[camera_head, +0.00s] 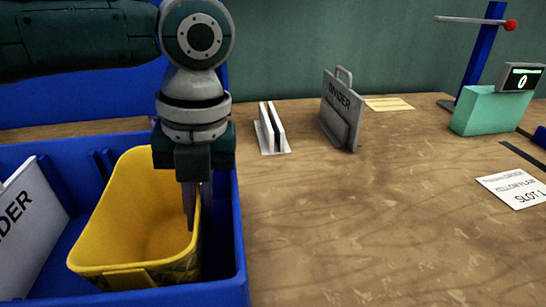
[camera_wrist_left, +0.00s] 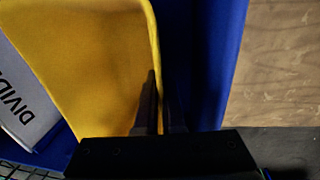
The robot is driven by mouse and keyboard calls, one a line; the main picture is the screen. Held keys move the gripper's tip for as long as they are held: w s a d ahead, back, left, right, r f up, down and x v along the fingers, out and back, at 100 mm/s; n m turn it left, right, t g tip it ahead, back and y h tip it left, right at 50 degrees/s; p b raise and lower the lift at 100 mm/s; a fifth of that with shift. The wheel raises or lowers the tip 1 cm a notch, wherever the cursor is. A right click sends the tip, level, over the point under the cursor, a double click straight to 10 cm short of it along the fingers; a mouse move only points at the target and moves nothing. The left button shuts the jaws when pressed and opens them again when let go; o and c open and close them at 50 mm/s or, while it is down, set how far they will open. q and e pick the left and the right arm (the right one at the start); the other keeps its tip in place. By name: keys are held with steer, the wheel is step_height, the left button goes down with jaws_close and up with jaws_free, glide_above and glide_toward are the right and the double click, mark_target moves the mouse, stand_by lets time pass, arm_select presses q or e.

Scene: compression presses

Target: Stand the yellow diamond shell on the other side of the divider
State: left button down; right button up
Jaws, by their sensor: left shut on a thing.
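The yellow shell (camera_head: 135,215) sits inside the blue crate (camera_head: 237,260), with its open side up. A light grey divider panel (camera_head: 28,225) with black lettering stands at the crate's left, to the left of the shell. My left gripper (camera_head: 193,215) comes down from above and is shut on the shell's right wall. In the left wrist view the fingers (camera_wrist_left: 160,105) straddle the yellow wall (camera_wrist_left: 95,60) close to the blue crate side (camera_wrist_left: 222,60). The fingers hide part of the wall. My right gripper is not in view.
On the wooden table (camera_head: 330,220) stand a grey panel marked DIVIDER (camera_head: 341,108) and a white slotted holder (camera_head: 271,130). The table's middle is clear.

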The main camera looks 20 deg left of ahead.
arm_select(q)
steer(key=shift+f, duration=0.15)
steer(key=c, duration=1)
jaws_free()
steer(key=r, duration=0.4)
steer(key=d+r+p, duration=0.1)
steer(key=r, duration=0.7)
steer(key=shift+w+d+r+p, duration=0.15)
steer(key=shift+w+p, duration=0.2)
steer(key=shift+w, duration=0.05)
